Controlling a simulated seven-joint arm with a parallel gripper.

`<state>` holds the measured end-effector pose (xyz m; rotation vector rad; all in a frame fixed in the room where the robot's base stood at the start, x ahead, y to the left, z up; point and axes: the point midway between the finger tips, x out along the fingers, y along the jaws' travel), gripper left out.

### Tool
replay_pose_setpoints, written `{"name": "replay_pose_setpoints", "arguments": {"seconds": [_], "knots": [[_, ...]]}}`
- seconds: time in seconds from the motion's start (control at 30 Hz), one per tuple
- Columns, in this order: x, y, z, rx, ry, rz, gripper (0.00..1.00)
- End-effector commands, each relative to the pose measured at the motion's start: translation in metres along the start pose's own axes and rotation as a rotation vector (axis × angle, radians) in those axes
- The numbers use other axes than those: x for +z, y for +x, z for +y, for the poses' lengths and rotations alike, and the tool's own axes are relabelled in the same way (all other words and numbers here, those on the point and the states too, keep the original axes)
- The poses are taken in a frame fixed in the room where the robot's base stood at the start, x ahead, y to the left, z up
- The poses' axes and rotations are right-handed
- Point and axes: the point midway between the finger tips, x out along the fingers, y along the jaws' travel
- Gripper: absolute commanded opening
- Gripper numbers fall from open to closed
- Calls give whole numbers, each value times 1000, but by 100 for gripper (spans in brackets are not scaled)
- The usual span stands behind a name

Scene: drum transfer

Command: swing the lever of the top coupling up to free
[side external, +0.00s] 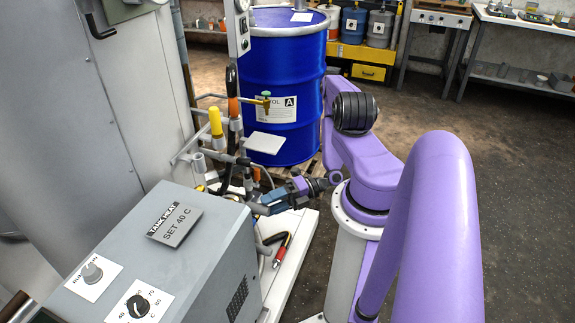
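My gripper (258,207) reaches in from the right, low beside the pipework, just behind the grey heater box. Its fingertips are small and partly merged with the dark fittings there, so I cannot tell whether they are open or shut, or touching anything. The pipe stand (222,158) holds a yellow-capped handle (215,121), a dark hose with an orange part (233,106), and a small brass valve (267,97). I cannot make out clearly which fitting is the top coupling, or how its lever lies.
The heater box (190,250) with its "SET 40 C" plate fills the near left. A blue drum (284,85) stands behind the pipes. A red-handled piece (281,252) lies on the white base (300,240). Benches stand at the back. Dark floor is open at right.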

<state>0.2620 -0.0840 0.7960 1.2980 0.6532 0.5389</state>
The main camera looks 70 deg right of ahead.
Motion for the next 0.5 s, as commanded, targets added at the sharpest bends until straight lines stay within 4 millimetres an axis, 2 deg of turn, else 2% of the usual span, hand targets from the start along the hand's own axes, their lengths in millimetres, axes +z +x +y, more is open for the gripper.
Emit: {"name": "replay_pose_setpoints", "arguments": {"seconds": [0.2, 0.5], "knots": [[1, -39, 0, -3, -1, -6, 57], [1, -81, 0, -3, -2, -5, 57]]}}
